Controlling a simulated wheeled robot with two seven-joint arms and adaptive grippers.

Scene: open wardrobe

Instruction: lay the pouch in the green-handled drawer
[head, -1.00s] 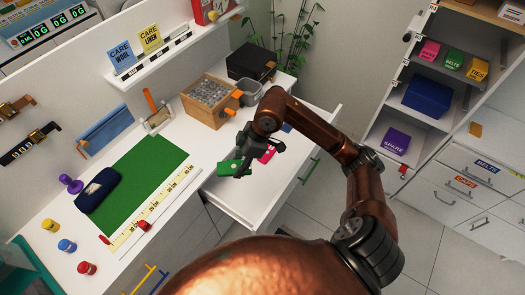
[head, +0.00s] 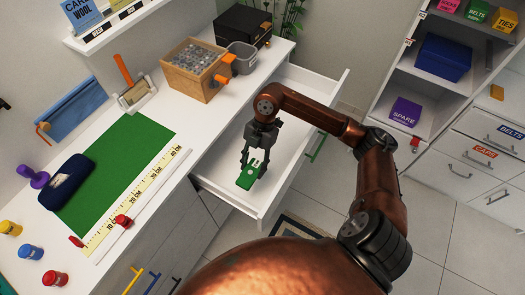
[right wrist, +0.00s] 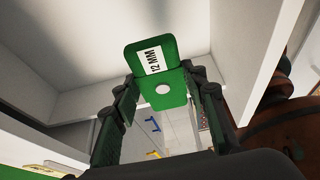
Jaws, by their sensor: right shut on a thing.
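The green pouch (head: 247,180) has a white "12 MM" label and a round white snap, which show in the right wrist view (right wrist: 180,95). My right gripper (head: 256,162) points down and is shut on the pouch, one finger on each side. The pouch is over the inside of the open white drawer (head: 212,185), near its left front part. I cannot tell if it touches the drawer floor. The drawer's green handle (head: 317,148) is on its front. My arm hides part of the drawer. My left gripper is not in view.
The white counter (head: 195,125) beside the drawer holds a green mat (head: 120,175), a navy case (head: 67,182), a wooden box of metal pieces (head: 195,70) and a grey bin (head: 242,57). A shelved cabinet with other drawers (head: 470,165) stands at the right.

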